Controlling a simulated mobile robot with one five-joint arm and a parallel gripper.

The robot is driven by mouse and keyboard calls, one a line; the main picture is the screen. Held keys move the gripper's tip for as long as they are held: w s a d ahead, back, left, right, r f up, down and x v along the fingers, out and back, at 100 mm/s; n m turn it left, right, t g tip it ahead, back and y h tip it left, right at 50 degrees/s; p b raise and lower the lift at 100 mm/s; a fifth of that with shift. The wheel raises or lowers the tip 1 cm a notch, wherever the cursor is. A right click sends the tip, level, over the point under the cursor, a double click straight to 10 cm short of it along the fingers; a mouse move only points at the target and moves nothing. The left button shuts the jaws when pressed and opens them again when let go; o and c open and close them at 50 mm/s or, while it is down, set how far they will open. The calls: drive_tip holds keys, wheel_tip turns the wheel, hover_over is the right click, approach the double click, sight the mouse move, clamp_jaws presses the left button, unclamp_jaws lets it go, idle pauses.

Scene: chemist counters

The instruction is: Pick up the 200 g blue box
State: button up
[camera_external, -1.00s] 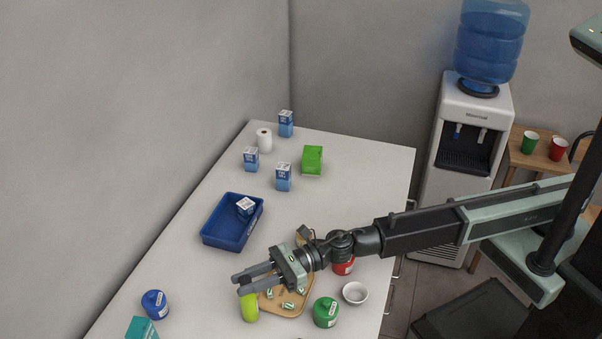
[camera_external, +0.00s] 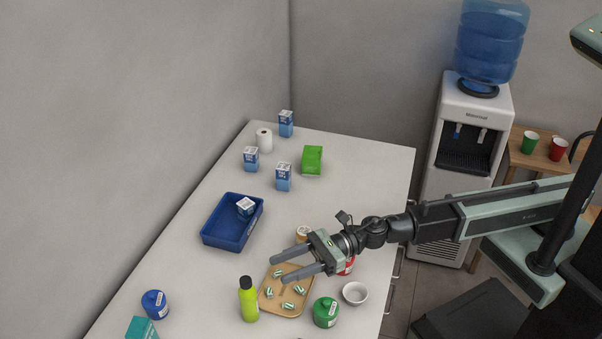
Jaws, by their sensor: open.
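Several small blue-and-white boxes are in view, and their weight labels are too small to read. One box (camera_external: 285,124) stands at the far end of the counter. A second box (camera_external: 251,159) stands nearer on the left, and a third (camera_external: 283,177) stands to its right. Another box (camera_external: 245,206) is inside the blue tray (camera_external: 228,232). My gripper (camera_external: 278,269) is open and empty, over the wooden board (camera_external: 290,309), with its fingers pointing left. It is apart from all the blue boxes, nearest to the one in the tray.
A white roll (camera_external: 264,140) and a green box (camera_external: 312,160) stand among the far boxes. A yellow-green bottle (camera_external: 249,301), green jar (camera_external: 326,312), white bowl (camera_external: 355,292) and partly hidden red container (camera_external: 347,266) surround the board.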

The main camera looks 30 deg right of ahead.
drive_tip(key=shift+d, duration=1.05)
drive_tip(key=o, duration=0.4)
